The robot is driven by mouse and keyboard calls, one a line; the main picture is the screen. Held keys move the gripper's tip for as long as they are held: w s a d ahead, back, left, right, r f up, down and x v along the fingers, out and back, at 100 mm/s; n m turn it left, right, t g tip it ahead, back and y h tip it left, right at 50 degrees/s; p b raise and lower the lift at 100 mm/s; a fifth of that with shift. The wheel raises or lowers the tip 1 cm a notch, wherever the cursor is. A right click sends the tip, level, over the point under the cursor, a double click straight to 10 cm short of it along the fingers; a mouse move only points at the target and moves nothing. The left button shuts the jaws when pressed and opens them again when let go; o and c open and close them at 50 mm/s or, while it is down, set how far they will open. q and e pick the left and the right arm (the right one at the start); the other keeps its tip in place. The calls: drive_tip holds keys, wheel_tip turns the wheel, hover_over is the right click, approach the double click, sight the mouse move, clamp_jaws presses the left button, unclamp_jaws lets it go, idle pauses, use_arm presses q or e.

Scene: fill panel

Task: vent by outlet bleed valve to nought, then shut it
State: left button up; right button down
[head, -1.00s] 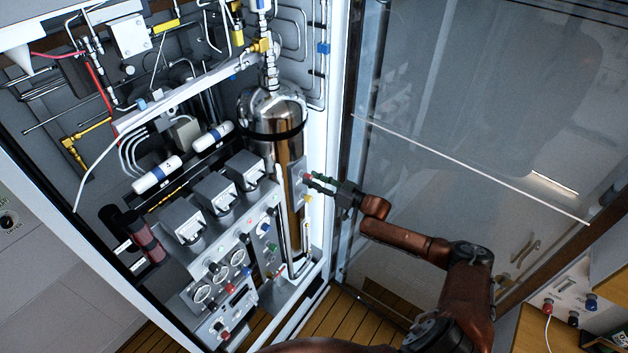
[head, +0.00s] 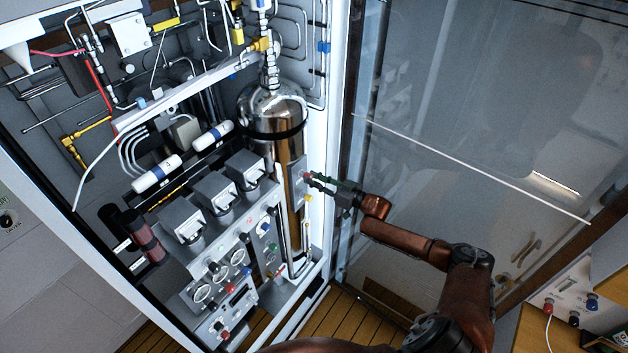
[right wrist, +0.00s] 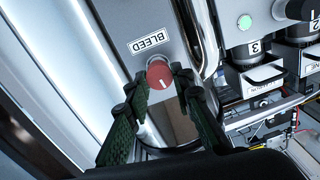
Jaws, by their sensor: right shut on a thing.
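The outlet bleed valve is a red round knob (right wrist: 159,74) with a pale index mark. It sits on a grey plate beside a label reading BLEED (right wrist: 148,41), upside down in the right wrist view. In the head view the red knob (head: 307,175) is small, to the right of the steel cylinder (head: 288,190). My right gripper (right wrist: 160,82) has its green-padded fingers on either side of the knob and is shut on it. The right gripper (head: 313,178) reaches in from the right in the head view. My left gripper is not in view.
A yellow knob (head: 308,198) sits just below the red one. Gauges (head: 202,292) and coloured knobs fill the panel at lower left. The glass door (head: 470,130) stands open at right. A white cabinet frame post (head: 333,110) runs close beside the gripper.

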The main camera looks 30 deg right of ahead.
drive_tip(key=shift+a+f+n+h+b, duration=0.1)
drive_tip(key=shift+n+h+b, duration=0.15)
drive_tip(key=shift+n+b, duration=2.95)
drive_tip(key=shift+a+f+n+h+b, duration=0.2)
drive_tip(key=shift+n+b, duration=1.15)
drive_tip(key=shift+n, duration=3.5)
drive_tip(key=shift+d+n+h+b, duration=0.1)
drive_tip(key=shift+n+h+b, duration=0.25)
drive_tip(key=shift+n+b, duration=2.85)
drive_tip(key=shift+s+n+p, duration=0.1)
drive_tip(key=shift+n+p, duration=0.75)
drive_tip(key=shift+n, duration=0.2)
drive_tip(key=c, duration=1.7)
unclamp_jaws()
drive_tip(key=shift+o, duration=0.2)
drive_tip(key=shift+r, duration=0.1)
